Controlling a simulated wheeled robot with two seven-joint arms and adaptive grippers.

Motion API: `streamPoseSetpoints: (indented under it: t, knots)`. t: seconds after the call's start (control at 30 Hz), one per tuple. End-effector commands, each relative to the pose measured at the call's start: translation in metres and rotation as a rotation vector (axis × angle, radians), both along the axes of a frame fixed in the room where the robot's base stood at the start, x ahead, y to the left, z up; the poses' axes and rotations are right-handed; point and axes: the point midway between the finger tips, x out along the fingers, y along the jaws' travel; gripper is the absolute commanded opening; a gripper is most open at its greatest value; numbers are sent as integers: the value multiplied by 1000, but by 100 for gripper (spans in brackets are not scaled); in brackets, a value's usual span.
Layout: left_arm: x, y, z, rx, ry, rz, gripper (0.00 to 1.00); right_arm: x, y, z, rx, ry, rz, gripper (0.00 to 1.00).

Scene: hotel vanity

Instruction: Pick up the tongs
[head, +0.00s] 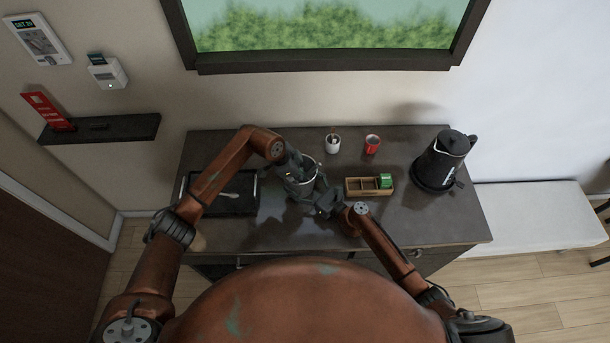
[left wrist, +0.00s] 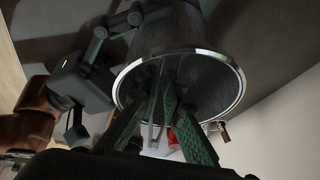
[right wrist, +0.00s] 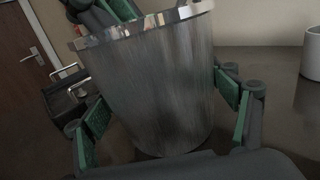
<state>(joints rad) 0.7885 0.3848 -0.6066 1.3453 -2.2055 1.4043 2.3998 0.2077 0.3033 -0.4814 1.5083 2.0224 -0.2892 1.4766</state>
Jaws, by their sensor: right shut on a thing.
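A metal bucket (head: 308,168) stands upright near the middle of the dark counter; its rim (left wrist: 232,70) fills much of the left wrist view. My left gripper (left wrist: 160,95) reaches down into the bucket's mouth, its green-padded fingers apart. Thin metal bars, which look like the tongs (left wrist: 155,118), show between those fingers; their lower part is hidden inside the bucket. My right gripper (right wrist: 168,118) is shut on the bucket, with one finger on each side of its wall.
A black tray (head: 250,207) with a pale utensil lies left. A white cup (head: 333,146), red mug (head: 372,144), wooden box (head: 356,187) with green packets, and black kettle (head: 440,163) stand right and behind. Bare counter (head: 420,225) shows at front right.

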Motion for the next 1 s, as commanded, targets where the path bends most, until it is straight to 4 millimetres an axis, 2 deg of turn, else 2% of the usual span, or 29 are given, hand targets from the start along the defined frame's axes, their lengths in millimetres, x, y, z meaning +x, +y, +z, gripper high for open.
streamPoseSetpoints:
  t: [0.2, 0.37, 0.5, 1.0]
  knots:
    - [2, -6, -13, -1, -1, -1, 8, 0, 0, 0, 0, 0, 1, 44]
    - [3, -6, -13, 0, 0, -1, 8, 0, 0, 0, 0, 0, 0, 44]
    - [2, -6, -13, 0, 0, -1, 0, 0, 0, 0, 0, 0, 0, 44]
    - [3, -6, -12, -1, -1, -1, 0, 0, 0, 0, 0, 0, 1, 44]
